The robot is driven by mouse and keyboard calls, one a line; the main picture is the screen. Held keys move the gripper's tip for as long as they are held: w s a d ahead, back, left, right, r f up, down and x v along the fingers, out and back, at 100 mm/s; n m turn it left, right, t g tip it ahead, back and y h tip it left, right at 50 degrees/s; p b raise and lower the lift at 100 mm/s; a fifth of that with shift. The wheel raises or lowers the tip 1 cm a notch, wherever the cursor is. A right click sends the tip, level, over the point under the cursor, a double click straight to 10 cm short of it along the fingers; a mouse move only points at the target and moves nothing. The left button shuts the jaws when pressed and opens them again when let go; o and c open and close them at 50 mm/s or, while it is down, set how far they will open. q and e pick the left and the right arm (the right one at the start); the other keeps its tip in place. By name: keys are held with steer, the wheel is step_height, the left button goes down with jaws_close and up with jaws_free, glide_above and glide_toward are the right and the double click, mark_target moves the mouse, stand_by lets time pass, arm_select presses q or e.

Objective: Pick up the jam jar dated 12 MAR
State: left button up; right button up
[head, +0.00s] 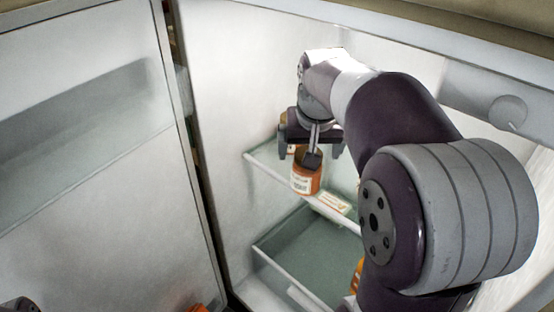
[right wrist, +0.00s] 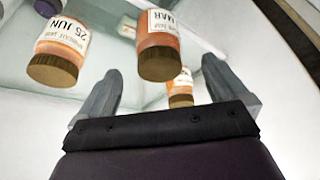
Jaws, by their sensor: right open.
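In the right wrist view, a jar of orange jam (right wrist: 158,45) with a brown lid has a label on which "MAR" reads; the day number is not clear. It is upside down in that picture, between and beyond the fingertips. A second jar (right wrist: 62,45) at left is labelled "25 JUN". A third jar (right wrist: 180,88) shows lower, partly hidden, its date unreadable. My right gripper (right wrist: 162,66) is open and empty, its fingers on either side of the MAR jar's line. In the head view the right gripper (head: 311,152) is over an orange jar (head: 305,178), label unreadable.
The jars stand on a glass shelf (head: 258,163) inside a white cabinet. A flat labelled box (head: 332,203) lies near its front edge. A lower shelf (head: 300,245) is largely bare. The white door (head: 90,200) stands open at left; the side wall is close to my arm.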

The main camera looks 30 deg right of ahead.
mark_target(307, 171)
steer(key=b+x, duration=0.1)
steer(key=x, duration=0.1)
steer(key=b+x, duration=0.2)
steer(key=x, duration=0.1)
steer(key=b+x, duration=0.1)
steer(key=x, duration=0.1)
steer(key=shift+w+d, duration=0.35)
steer(key=shift+w, duration=0.05)
steer(key=shift+r, duration=0.1)
steer(key=c, duration=1.4)
